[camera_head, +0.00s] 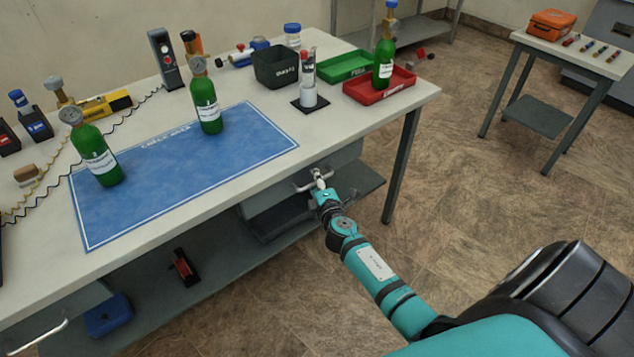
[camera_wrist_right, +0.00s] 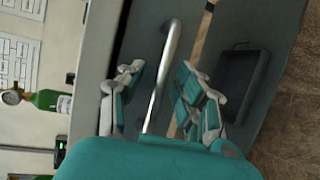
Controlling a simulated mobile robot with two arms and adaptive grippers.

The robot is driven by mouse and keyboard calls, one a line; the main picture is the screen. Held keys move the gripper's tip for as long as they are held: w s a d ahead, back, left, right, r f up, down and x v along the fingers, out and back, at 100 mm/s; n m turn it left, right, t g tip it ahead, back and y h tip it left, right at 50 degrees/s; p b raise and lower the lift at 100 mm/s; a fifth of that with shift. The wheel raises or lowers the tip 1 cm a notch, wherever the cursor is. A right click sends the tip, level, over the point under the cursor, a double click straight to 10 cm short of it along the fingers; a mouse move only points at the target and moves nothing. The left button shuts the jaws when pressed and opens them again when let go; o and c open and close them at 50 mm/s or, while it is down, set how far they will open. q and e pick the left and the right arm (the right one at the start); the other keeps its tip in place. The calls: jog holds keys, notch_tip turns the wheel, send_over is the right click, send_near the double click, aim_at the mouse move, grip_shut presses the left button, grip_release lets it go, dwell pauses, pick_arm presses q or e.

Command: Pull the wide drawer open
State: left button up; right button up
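A grey drawer front (camera_head: 276,208) sits under the right part of the workbench top. It also shows in the right wrist view (camera_wrist_right: 142,45), with a silver bar handle (camera_wrist_right: 163,72). My right gripper (camera_head: 318,181) is at this drawer's front edge. In the right wrist view its fingers (camera_wrist_right: 160,95) are spread apart, one on each side of the handle, with gaps visible. The handle is mostly hidden by the gripper in the head view. Another drawer with a silver handle (camera_head: 40,338) shows at the lower left. My left gripper is out of view.
The workbench top (camera_head: 330,125) holds green cylinders (camera_head: 95,155), a blue mat (camera_head: 170,195), a red tray (camera_head: 360,95) and a green tray (camera_head: 345,66). A lower shelf (camera_head: 215,262) carries a dark tray (camera_wrist_right: 240,80).

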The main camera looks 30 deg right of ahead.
grip_shut()
dwell(0.4)
jog(key=shift+s, duration=0.15)
